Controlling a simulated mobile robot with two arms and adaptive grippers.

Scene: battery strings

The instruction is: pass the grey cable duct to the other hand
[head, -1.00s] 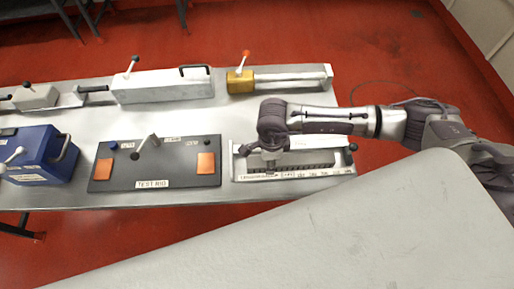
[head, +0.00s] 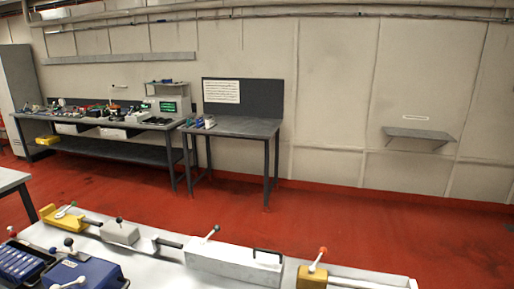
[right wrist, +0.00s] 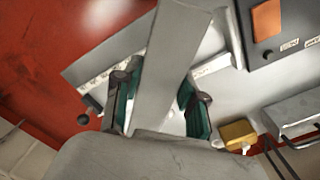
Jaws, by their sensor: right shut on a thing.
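The grey cable duct (right wrist: 170,65) is a long pale grey bar in the right wrist view. It runs from the top edge down between the two fingers of my right gripper (right wrist: 158,106). The teal finger pads stand on either side of it, and the gripper is shut on it. Its lower end is hidden or blends with a pale grey surface at the bottom of the view. The head view shows neither gripper and not the duct. My left gripper is not in view.
Below the duct lies a labelled white holder (right wrist: 95,80), with a dark test panel (right wrist: 288,50) beside it. In the head view, a white box (head: 235,262), a yellow block (head: 312,278) and a blue box (head: 85,274) stand on the near table. Red floor is open behind it.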

